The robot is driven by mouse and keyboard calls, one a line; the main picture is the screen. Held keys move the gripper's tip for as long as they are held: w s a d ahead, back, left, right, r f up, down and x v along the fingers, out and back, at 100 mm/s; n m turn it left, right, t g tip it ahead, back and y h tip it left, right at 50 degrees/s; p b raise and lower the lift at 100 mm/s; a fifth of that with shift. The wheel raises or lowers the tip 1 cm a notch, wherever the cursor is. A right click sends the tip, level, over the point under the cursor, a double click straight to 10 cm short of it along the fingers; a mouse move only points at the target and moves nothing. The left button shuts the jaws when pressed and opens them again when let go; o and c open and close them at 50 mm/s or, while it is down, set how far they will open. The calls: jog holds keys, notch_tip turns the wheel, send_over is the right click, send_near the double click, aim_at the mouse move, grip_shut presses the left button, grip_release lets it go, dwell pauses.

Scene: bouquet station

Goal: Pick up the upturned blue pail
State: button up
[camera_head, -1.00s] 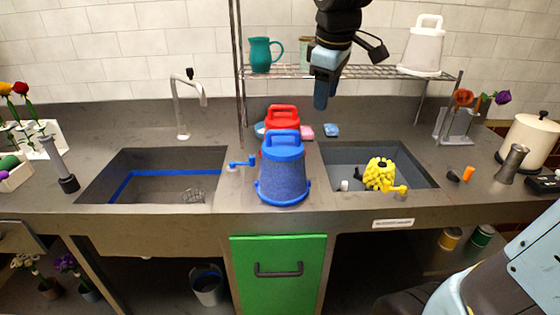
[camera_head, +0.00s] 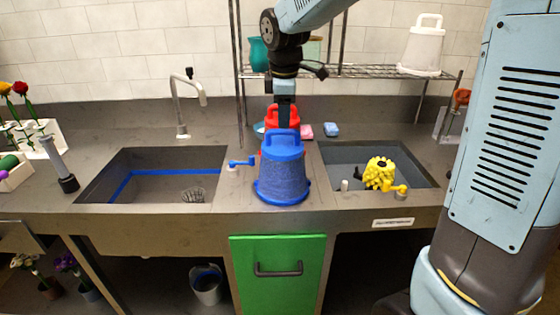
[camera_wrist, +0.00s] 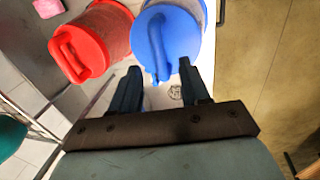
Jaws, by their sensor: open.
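The upturned blue pail (camera_head: 282,180) stands on the counter between the two sinks, its base with a raised handle on top. It also shows in the wrist view (camera_wrist: 183,32), ahead of the fingertips. My gripper (camera_wrist: 158,72) is open and empty, with the blue pail's handle just beyond and between its fingertips. In the head view my gripper (camera_head: 284,112) is above and behind the blue pail, in front of or over the red pail (camera_head: 283,112). The red pail stands behind the blue one, and in the wrist view it is to the left (camera_wrist: 92,42).
A wire shelf (camera_head: 370,71) with a white pail (camera_head: 421,45) and a teal pitcher (camera_head: 257,54) runs behind. Pink and blue sponges lie behind.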

aim_at(285, 132)
jog(key=shift+w+d+f, duration=0.1)
jog(key=shift+w+f, duration=0.15)
jog(key=shift+f, duration=0.8)
jog(key=shift+w+d+f, duration=0.1)
jog(key=shift+w+f, duration=0.1)
jog(key=shift+f, duration=0.9)
jog(key=shift+w+d+f, duration=0.1)
jog(key=shift+w+f, duration=0.15)
jog(key=shift+f, duration=0.8)
grip_shut()
